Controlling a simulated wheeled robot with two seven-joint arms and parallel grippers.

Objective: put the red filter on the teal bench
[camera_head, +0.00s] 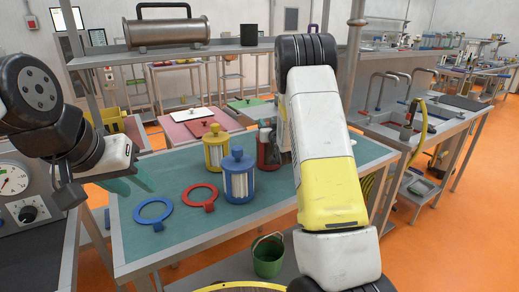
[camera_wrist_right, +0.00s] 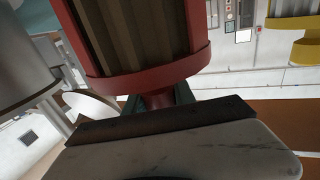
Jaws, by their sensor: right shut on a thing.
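The red filter (camera_head: 268,152) shows in the head view at the teal bench's far side, beside my right arm, which hides part of it. In the right wrist view the red filter (camera_wrist_right: 145,70) fills the top, with a red rim and brown pleats. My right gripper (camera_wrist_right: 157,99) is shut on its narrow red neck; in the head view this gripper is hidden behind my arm. I cannot tell whether the filter touches the teal bench (camera_head: 185,240). My left gripper (camera_head: 130,181) is open and empty, at the bench's left edge, with teal fingers.
A blue filter (camera_head: 238,180) and a yellow filter (camera_head: 215,151) stand on the bench. A blue ring (camera_head: 153,219) and a red ring (camera_head: 185,199) lie flat near its left. A green bucket (camera_head: 268,258) is below the front edge. The bench's front strip is clear.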

